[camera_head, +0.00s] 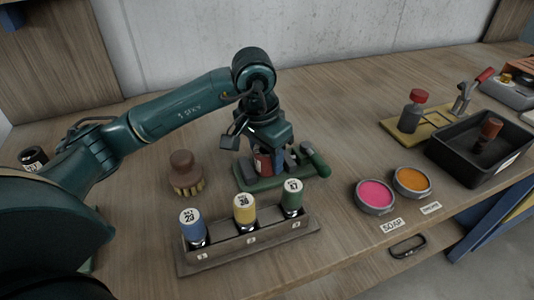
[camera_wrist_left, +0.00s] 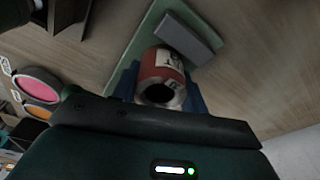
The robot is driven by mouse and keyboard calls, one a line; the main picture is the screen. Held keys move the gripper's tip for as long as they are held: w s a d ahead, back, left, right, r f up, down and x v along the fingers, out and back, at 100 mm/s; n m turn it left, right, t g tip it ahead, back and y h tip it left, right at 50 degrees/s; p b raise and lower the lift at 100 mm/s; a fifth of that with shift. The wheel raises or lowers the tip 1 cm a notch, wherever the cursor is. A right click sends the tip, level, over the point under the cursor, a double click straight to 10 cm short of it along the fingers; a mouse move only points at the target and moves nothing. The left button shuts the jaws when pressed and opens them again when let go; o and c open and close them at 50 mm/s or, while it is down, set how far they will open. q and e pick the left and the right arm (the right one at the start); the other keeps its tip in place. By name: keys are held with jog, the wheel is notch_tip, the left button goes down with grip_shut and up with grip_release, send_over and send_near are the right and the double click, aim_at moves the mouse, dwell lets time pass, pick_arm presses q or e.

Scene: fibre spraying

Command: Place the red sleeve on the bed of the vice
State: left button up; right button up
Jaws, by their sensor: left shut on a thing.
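The red sleeve (camera_head: 263,163) is upright between the fingers of my left gripper (camera_head: 266,160), over the green vice (camera_head: 268,183). In the left wrist view the red sleeve (camera_wrist_left: 161,74) shows its open end and a white label, with a blue finger on each side. My left gripper is shut on it. The grey jaw of the vice (camera_wrist_left: 187,38) lies close beside the sleeve. I cannot tell whether the sleeve's lower end touches the vice bed, as that end is hidden. My right gripper is not in view.
A rack (camera_head: 250,240) holds blue, yellow and green sleeves in front of the vice. A brush (camera_head: 185,173) stands left of it. Pink (camera_head: 375,195) and orange (camera_head: 412,181) tins, a black tray (camera_head: 480,148) and a toggle clamp (camera_head: 468,92) are to the right.

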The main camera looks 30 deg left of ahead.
aim_at(260, 153)
pick_arm(q)
jog(key=shift+f+b, duration=0.2)
jog(key=shift+b, duration=0.1)
jog(key=o, duration=1.2)
jog(key=shift+r, duration=0.1)
jog(key=r, duration=0.4)
jog(key=s+r, duration=0.1)
jog(key=r, duration=0.3)
jog(key=r+p, duration=0.1)
jog(key=r, duration=0.3)
jog(key=shift+s+a+r, duration=0.1)
jog(key=shift+s+a, duration=0.2)
jog(key=shift+s, duration=0.05)
